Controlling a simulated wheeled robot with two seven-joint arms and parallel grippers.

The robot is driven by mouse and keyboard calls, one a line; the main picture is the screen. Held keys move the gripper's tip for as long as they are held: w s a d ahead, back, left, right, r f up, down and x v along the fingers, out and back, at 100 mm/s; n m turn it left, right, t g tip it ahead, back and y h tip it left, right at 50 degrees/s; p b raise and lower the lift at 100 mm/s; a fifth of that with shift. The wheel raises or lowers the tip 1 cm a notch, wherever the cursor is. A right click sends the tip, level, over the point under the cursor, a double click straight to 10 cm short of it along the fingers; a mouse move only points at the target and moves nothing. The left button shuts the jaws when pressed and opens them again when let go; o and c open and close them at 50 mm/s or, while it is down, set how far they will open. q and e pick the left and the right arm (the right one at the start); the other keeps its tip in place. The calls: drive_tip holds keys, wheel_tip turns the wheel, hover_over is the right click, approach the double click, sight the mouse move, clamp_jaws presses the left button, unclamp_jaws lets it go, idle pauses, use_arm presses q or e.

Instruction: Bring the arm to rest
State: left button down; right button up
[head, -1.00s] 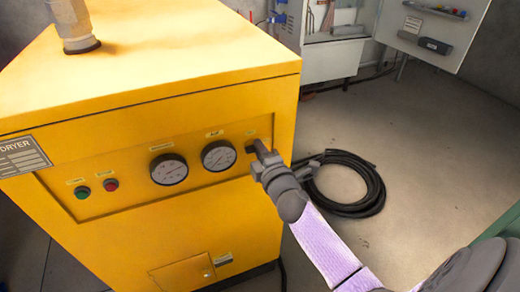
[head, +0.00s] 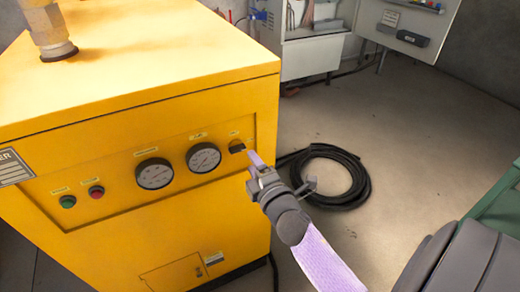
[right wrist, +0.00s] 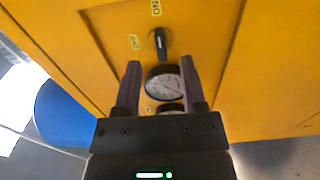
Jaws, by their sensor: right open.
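My right gripper (head: 272,166) is open and empty in the head view. It is in front of the yellow dryer's control panel, just below and right of a black rotary switch (head: 237,147), with a gap between them. In the right wrist view the two fingers (right wrist: 160,63) stand apart. The switch (right wrist: 160,42) is just beyond their tips, its handle in line with the "ON" label (right wrist: 155,8). The dryer cabinet (head: 150,110) fills the left of the head view. My left gripper is out of view.
Two round gauges (head: 204,157), a green button (head: 68,201) and a red button (head: 96,192) are on the panel. A coiled black hose (head: 350,195) lies on the floor right of the dryer. The floor (head: 415,140) beyond is clear.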

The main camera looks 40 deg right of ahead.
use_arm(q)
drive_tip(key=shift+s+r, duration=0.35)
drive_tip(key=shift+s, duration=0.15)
use_arm(e)
drive_tip(key=v, duration=0.4)
drive_tip(key=shift+s, duration=0.1)
drive_tip(key=s+a+f+m+g+y+p, duration=0.1)
drive_tip(key=s+a+f+m+g, duration=0.15)
drive_tip(key=s+f, duration=0.45)
drive_tip(key=s+a+f+m+g+y+p, duration=0.1)
drive_tip(key=s+f+m+g, duration=0.25)
drive_tip(key=f, duration=0.75)
drive_tip(key=s+a+f+m+g+y+p, duration=0.1)
drive_tip(key=s+a+f+m+g, duration=0.1)
drive_tip(key=s+f+g, duration=0.45)
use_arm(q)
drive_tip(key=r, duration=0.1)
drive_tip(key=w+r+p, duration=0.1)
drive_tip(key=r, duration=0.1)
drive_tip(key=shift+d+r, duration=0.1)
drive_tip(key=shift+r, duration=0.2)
use_arm(e)
drive_tip(key=s+f+m+g, duration=0.2)
drive_tip(key=s+f, duration=0.2)
drive_tip(key=s, duration=0.7)
drive_tip(key=s+f+m+g, duration=0.2)
drive_tip(key=s+f+g, duration=0.1)
drive_tip(key=s, duration=0.8)
drive_tip(key=shift+f+y, duration=0.3)
drive_tip(key=shift+f, duration=0.1)
